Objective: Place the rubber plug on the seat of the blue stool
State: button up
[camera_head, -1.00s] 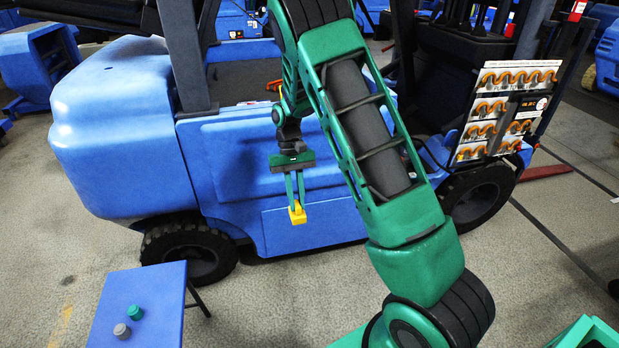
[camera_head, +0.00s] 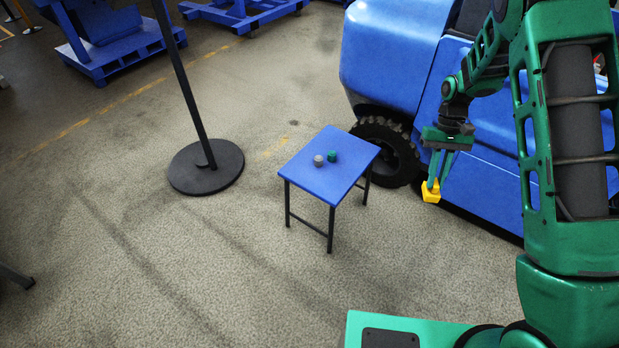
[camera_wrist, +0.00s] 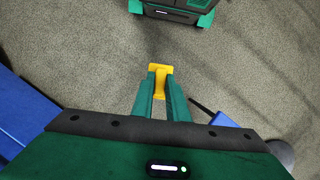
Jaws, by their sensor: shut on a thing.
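My gripper (camera_head: 432,186) is shut on a small yellow piece (camera_head: 431,192), which I take to be the rubber plug. It hangs below the fingertips, in the air to the right of the stool. In the wrist view the yellow piece (camera_wrist: 160,80) sits between the green fingers of my gripper (camera_wrist: 160,92). The blue stool (camera_head: 318,185) stands on the floor at the picture's middle, with a square seat and dark legs. The seat's front half is bare.
A blue forklift (camera_head: 385,60) stands behind and right of the stool, its wheel (camera_head: 388,150) close to the seat's right corner. A dark pole on a round base (camera_head: 206,168) stands left of the stool. The floor in front and to the left is open.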

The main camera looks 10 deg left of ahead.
aim_at(330, 169)
jog(key=u, duration=0.35)
jog(key=k, duration=0.7)
jog(key=u, duration=0.2)
jog(key=i, duration=1.7)
jog(key=u, duration=0.85)
